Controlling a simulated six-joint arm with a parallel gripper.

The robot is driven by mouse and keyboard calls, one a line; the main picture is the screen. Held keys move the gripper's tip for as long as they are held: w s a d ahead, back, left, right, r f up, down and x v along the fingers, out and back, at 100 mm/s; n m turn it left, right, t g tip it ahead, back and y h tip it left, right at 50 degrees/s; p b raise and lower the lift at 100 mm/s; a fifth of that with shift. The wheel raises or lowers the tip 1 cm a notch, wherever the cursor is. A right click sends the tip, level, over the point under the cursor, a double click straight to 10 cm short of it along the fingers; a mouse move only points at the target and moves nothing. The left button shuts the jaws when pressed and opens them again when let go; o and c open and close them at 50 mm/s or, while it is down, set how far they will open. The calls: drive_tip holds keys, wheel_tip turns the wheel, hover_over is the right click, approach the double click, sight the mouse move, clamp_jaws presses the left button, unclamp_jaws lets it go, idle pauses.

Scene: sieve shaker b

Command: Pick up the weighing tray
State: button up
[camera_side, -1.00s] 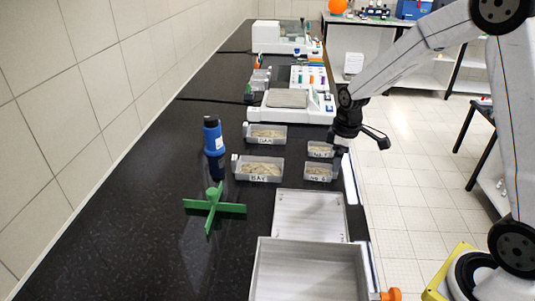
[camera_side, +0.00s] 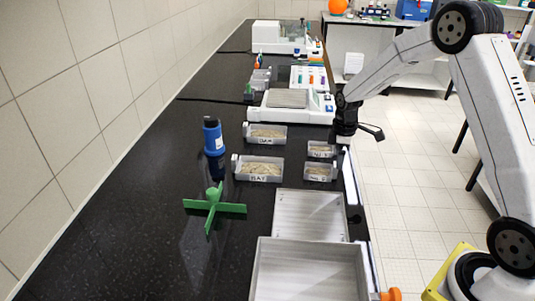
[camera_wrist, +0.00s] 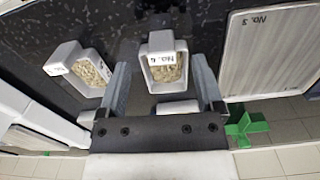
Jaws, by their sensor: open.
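I cannot tell for sure which container is the weighing tray. A small pale tray of sandy grains, marked No. 6 (camera_wrist: 163,62), lies between my fingers as seen in the wrist view. It seems to be the nearer small tray (camera_side: 320,172) in the side view. A second small tray of grains (camera_side: 320,150) lies behind it and shows at the left in the wrist view (camera_wrist: 88,70). My gripper (camera_wrist: 160,75) is open and empty. In the side view my gripper (camera_side: 346,138) hangs at the counter's right edge, beside the small trays and apart from the nearer one.
Larger grain trays marked BAY (camera_side: 258,168) and DAM (camera_side: 265,134) stand left. A blue bottle (camera_side: 213,136) and green cross (camera_side: 214,208) stand further left. Flat grey trays (camera_side: 310,214) (camera_side: 308,270) lie in front. A white instrument (camera_side: 290,106) stands behind.

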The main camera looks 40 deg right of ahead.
sight(321, 169)
drive_tip(key=shift+a+f, duration=0.1)
drive_tip(key=shift+f, duration=2.55)
clamp_jaws()
